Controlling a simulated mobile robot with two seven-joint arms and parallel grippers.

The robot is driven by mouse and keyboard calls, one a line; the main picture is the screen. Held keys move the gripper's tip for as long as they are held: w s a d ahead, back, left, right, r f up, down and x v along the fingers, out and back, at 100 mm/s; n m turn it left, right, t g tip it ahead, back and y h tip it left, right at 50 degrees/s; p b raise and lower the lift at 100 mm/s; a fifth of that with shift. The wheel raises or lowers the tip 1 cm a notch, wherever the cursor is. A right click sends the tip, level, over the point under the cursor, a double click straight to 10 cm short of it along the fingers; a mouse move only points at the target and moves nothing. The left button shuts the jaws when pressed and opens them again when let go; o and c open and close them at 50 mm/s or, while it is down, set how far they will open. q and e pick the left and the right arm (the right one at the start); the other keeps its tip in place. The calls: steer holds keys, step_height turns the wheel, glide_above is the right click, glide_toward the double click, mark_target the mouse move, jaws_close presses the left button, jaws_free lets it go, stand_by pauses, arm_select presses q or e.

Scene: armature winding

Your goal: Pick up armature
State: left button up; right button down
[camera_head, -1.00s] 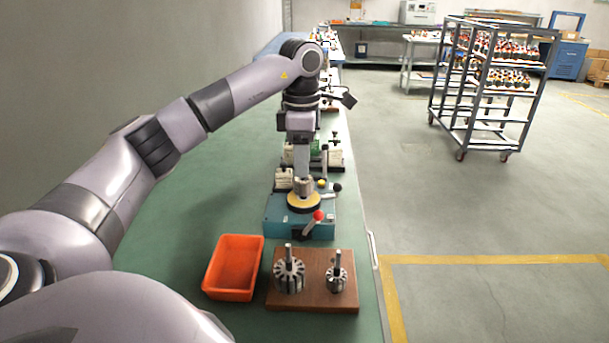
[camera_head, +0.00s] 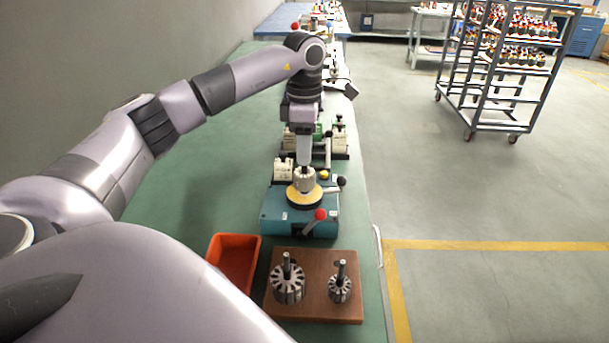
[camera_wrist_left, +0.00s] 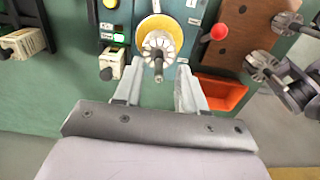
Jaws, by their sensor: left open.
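A small silvery slotted armature (camera_head: 304,181) stands upright on the yellow disc (camera_head: 304,195) of a teal winding machine (camera_head: 290,215). It also shows in the left wrist view (camera_wrist_left: 159,44), with its shaft end toward the camera. My left gripper (camera_head: 304,160) points down close above this armature. In the left wrist view its two fingers (camera_wrist_left: 158,78) are spread, with nothing between them, and the armature appears just beyond their tips. A larger armature (camera_head: 288,285) and a smaller one (camera_head: 340,287) stand on a brown wooden board (camera_head: 315,305). My right gripper is out of view.
An orange bin (camera_head: 236,258) stands left of the board, partly hidden by my own body. A red-knobbed lever (camera_head: 320,214) sticks up at the machine's front. Further fixtures (camera_head: 338,140) stand behind it. The green table (camera_head: 210,190) is clear on the left.

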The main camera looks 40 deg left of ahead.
mark_target(304, 174)
arm_select(q)
steer(key=shift+f, duration=1.45)
jaws_close()
steer(key=shift+r, duration=0.1)
